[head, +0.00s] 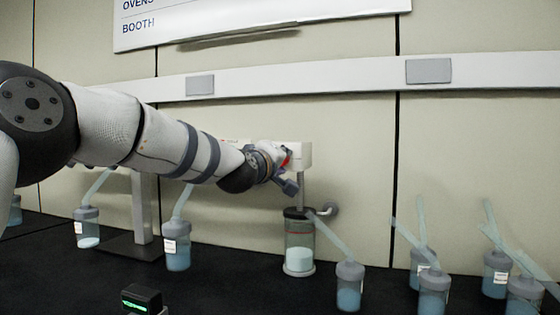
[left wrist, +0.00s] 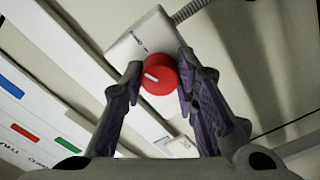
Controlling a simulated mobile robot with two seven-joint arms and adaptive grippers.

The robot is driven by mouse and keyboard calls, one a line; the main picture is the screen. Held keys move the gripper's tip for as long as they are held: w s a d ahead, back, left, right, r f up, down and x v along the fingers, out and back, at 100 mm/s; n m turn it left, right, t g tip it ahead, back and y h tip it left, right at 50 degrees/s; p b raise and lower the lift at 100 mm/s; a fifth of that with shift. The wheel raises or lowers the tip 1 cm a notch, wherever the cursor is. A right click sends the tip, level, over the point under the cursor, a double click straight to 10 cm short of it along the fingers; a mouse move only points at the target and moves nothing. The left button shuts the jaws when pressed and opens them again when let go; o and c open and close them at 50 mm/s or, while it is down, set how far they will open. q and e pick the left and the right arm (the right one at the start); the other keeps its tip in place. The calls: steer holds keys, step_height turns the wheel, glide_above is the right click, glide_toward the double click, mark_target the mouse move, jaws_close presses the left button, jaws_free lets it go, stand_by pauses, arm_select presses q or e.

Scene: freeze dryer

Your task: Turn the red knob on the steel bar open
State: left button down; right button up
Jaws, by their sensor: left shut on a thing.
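The red knob (left wrist: 160,76) sits on the end of a pale box-shaped housing (left wrist: 140,45) in the left wrist view. A short light mark shows on its face, lying slightly slanted. My left gripper (left wrist: 160,66) has one finger on each side of the knob and is shut on it. In the head view only a sliver of red knob (head: 287,159) shows beside the left gripper (head: 284,176); the gripper hides the rest. The housing there (head: 303,154) sits atop a grey upright post (head: 300,190). My right gripper is in neither view.
Below the post stands a clear cylinder (head: 299,245) with pale contents. Several capped flasks with blue liquid, such as one (head: 178,252) at left and one (head: 349,290) at right, stand on the black bench (head: 225,285). A wall rail (head: 320,78) runs behind.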

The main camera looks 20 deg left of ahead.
arm_select(q)
steer(key=shift+m, duration=1.9)
steer(key=c, duration=1.2)
jaws_free()
steer(key=shift+c, duration=0.2)
steer(key=s, duration=1.2)
steer(key=shift+a, duration=0.25)
